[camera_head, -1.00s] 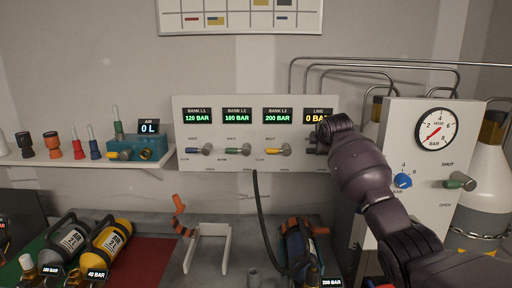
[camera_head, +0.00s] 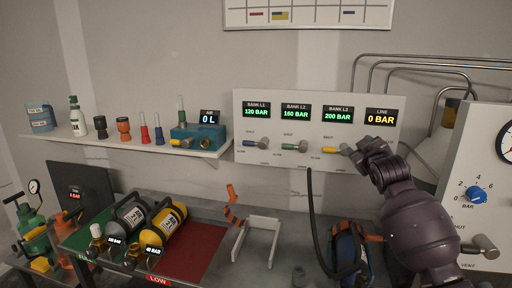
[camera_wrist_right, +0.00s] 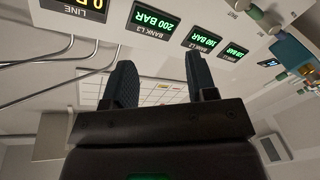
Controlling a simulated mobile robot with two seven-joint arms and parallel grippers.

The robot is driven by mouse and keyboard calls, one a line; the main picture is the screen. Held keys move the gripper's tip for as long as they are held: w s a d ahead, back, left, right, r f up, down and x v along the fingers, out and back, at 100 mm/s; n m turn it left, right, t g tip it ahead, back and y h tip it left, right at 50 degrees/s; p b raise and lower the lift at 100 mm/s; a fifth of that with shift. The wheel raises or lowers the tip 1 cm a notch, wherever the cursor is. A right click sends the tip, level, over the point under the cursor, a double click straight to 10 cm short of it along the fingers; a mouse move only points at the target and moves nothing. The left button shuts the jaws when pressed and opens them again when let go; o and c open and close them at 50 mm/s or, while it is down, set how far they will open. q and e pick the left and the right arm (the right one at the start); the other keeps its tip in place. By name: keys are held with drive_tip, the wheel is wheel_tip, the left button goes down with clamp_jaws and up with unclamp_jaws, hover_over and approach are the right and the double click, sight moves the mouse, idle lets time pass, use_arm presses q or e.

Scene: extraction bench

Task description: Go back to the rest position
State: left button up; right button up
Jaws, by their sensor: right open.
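My right gripper (camera_head: 368,150) is in front of the bank panel (camera_head: 265,165), at the right end of the row of valves, beside the BANK L3 handle (camera_head: 345,149). In the right wrist view its two dark fingers (camera_wrist_right: 162,85) are apart with nothing between them. It is open and empty. The forearm comes up from the lower right. The gripper hides the panel area below the LINE display (camera_head: 382,116), which reads 0 BAR. I cannot tell whether the fingers touch the panel. My left gripper is not in view.
A regulator panel with a blue knob (camera_head: 476,194) stands close on the right. Below are a white cradle (camera_head: 262,222), a blue-orange cylinder (camera_head: 347,250) with a black hose, and yellow (camera_head: 166,228) and grey (camera_head: 128,218) cylinders. A shelf (camera_head: 180,150) with small fittings is on the left.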

drive_tip(key=s+a+f+m+g, duration=0.1)
drive_tip(key=s+f+m+g, duration=0.2)
drive_tip(key=s+f, duration=1.8)
drive_tip(key=s+a+f+m+g, duration=0.1)
drive_tip(key=s+f+m+g, duration=0.2)
drive_tip(key=s+f, duration=1.8)
drive_tip(key=s, duration=0.4)
drive_tip(key=shift+a+f, duration=0.25)
drive_tip(key=shift+f, duration=0.05)
